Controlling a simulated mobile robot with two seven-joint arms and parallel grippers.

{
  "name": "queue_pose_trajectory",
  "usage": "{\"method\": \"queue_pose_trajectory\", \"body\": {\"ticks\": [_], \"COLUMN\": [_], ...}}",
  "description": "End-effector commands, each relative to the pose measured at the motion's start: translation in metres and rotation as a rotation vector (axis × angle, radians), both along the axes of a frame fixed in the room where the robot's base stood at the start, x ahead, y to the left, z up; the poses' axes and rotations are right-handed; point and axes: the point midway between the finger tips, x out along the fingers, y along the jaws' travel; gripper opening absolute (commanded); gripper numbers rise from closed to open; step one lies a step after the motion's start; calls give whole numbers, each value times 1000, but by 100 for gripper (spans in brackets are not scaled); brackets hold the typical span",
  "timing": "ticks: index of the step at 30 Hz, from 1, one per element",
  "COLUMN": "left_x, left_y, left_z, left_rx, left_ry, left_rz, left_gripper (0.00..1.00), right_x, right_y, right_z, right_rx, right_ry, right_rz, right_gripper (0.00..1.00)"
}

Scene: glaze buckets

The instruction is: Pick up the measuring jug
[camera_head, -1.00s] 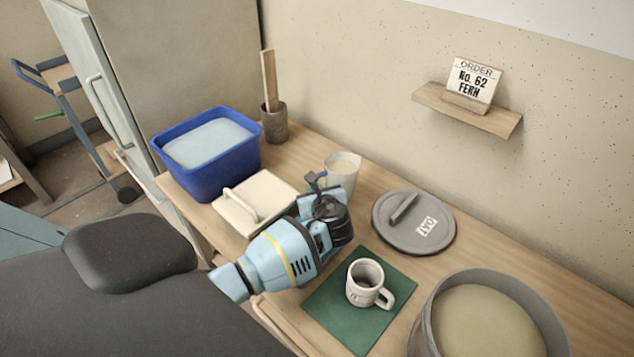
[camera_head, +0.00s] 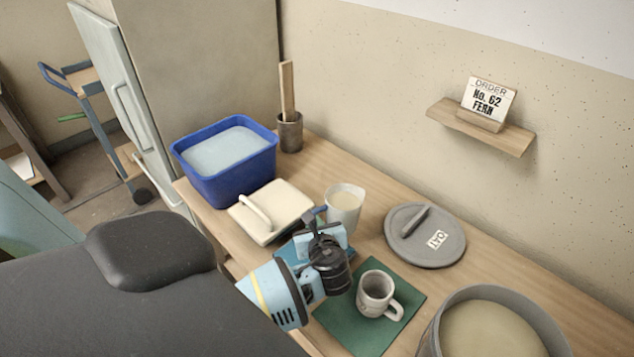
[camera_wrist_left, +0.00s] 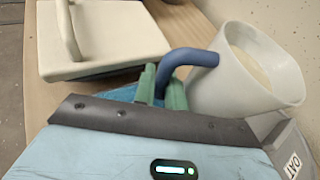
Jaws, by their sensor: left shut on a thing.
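The measuring jug (camera_head: 344,208) is a pale, translucent vessel with a cream liquid in it and a blue handle. It stands upright on the table, behind my left gripper in the head view. In the left wrist view the jug (camera_wrist_left: 240,85) is at the upper right, its blue handle reaching down between the green fingertips. My left gripper (camera_head: 318,214) is shut on that handle, and its fingertips (camera_wrist_left: 163,88) show on both sides of it. Whether the jug's base touches the table is hard to tell. My right gripper is not in view.
A cream lid (camera_head: 284,203) lies left of the jug, by a blue tub (camera_head: 187,163). A grey OAT lid (camera_head: 447,247) lies to the right. A mug (camera_head: 374,292) stands on a green mat (camera_head: 350,327). A large bucket (camera_head: 436,335) is at front right.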

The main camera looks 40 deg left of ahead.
Motion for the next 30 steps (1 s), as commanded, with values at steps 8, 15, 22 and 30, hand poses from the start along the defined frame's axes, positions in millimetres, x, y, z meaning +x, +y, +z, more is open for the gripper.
{"method": "queue_pose_trajectory", "body": {"ticks": [8,15,22,30], "left_x": [-13,-19,-20,-20], "left_y": [-4,-6,-7,-7], "left_z": [4,4,4,4], "left_rx": [1,1,1,1], "left_ry": [-7,-7,-7,-7], "left_rz": [0,0,0,0], "left_gripper": [0,0,0,0], "right_x": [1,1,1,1], "right_y": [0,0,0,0], "right_z": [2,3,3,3], "right_rx": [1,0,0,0], "right_ry": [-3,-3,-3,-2], "right_rz": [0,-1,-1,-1], "right_gripper": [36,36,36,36]}}
